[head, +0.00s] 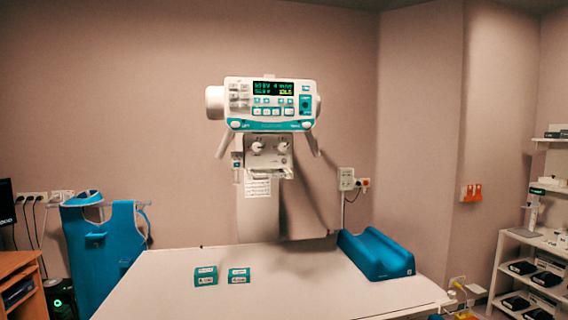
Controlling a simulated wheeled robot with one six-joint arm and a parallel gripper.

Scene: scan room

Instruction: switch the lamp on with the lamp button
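The X-ray tube head (214,103) hangs over the far end of the table, its white and teal control panel (270,125) facing me. The panel's dark display (272,88) shows green and yellow text, with "IDLE" at its lower right. Below it are small teal buttons and a row of white buttons (273,112). A dark round control (305,103) sits at the right. The labels are too small to tell which is the lamp button. I see no light patch on the table. My gripper is not in view.
The white table (270,285) fills the front. A blue apron (104,245) hangs at left beside a wooden desk (20,280). Shelves (530,240) stand at right. The space before the panel looks clear.

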